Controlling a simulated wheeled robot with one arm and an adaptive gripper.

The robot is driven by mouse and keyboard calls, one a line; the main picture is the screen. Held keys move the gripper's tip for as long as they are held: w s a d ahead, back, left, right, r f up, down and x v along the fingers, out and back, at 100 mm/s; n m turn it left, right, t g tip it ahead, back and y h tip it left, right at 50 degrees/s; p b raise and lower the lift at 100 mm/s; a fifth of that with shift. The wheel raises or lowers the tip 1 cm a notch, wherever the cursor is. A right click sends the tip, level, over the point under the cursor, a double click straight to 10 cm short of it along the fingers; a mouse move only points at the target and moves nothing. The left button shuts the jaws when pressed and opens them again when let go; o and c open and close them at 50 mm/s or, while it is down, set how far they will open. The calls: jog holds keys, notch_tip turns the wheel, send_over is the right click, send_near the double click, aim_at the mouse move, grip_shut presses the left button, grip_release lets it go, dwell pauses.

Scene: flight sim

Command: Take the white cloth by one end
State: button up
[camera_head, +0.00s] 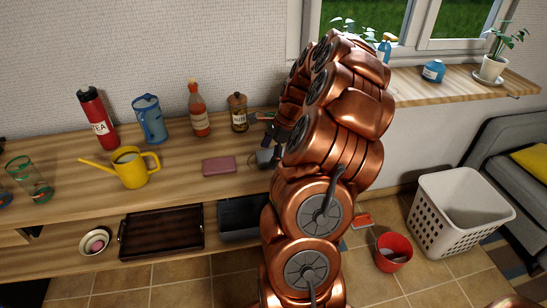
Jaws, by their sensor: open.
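I cannot make out a white cloth in the head view. My copper arm fills the middle of the picture and hides part of the wooden counter and the wall behind it. My gripper (267,140) shows only in part, as dark pieces at the left edge of the arm above the counter's right part. Most of it is hidden behind the arm links. It is open, and I see nothing held in it.
Below are a dark tray (161,232) and bowl. A white basket (458,213) and red bucket (393,251) stand right.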

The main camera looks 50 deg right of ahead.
jog(key=shift+f, duration=0.1)
dwell(0.3)
jog(key=c, duration=1.2)
